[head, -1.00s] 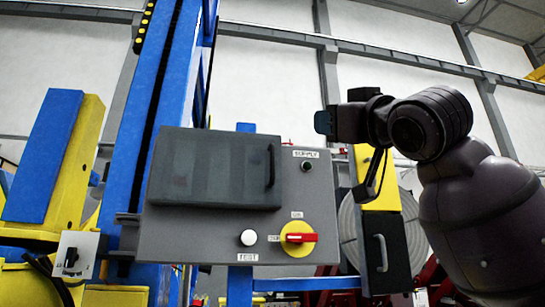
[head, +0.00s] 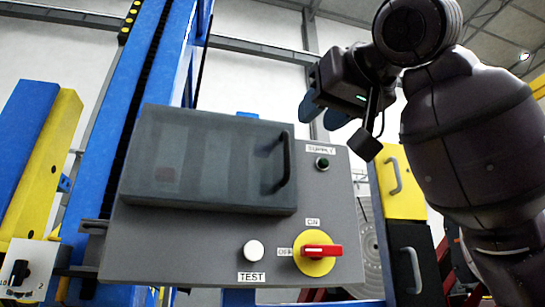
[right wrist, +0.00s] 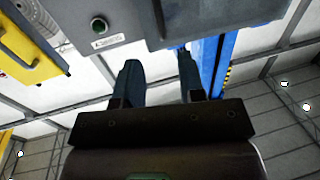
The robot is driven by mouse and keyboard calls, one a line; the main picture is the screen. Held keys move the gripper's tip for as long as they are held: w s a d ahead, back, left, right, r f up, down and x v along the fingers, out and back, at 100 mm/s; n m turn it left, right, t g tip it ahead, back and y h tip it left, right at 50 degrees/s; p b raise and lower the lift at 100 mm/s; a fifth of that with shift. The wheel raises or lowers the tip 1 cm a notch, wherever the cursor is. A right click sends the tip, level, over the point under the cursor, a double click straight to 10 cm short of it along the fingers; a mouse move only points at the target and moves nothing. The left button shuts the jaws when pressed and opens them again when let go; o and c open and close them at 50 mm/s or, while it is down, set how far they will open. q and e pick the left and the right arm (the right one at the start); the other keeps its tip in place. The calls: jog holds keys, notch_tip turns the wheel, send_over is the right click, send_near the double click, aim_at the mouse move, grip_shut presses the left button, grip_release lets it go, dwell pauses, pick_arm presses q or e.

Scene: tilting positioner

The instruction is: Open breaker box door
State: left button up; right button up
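The grey breaker box (head: 150,240) is mounted on the blue frame, and its dark, see-through door (head: 200,160) is closed. The door's black handle (head: 283,162) stands upright at its right edge. My right gripper (head: 324,112) is above and to the right of the handle, apart from it, with its fingers spread and nothing between them. In the right wrist view the open fingers (right wrist: 160,85) point toward the box, and the door (right wrist: 225,15) and its handle (right wrist: 160,18) show upside down at the top. My left gripper is not in view.
A green supply lamp (head: 322,162), a white test button (head: 253,250) and a red rotary switch (head: 322,250) on a yellow disc sit on the box. A blue column (head: 130,110) rises behind it at left. A yellow cabinet (head: 403,185) stands at right.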

aim_at(288, 142)
jog(key=p+x, duration=0.3)
jog(key=x, duration=0.6)
jog(key=shift+w+a, duration=0.1)
jog(key=shift+w, duration=0.15)
jog(key=shift+w+a, duration=0.25)
jog(key=shift+w, duration=0.2)
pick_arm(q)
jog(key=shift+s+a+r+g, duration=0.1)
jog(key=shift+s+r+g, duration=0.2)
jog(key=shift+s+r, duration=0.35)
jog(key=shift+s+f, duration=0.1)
pick_arm(e)
jog(key=shift+c, duration=0.3)
jog(key=c, duration=0.5)
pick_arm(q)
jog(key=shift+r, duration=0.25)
pick_arm(e)
grip_shut()
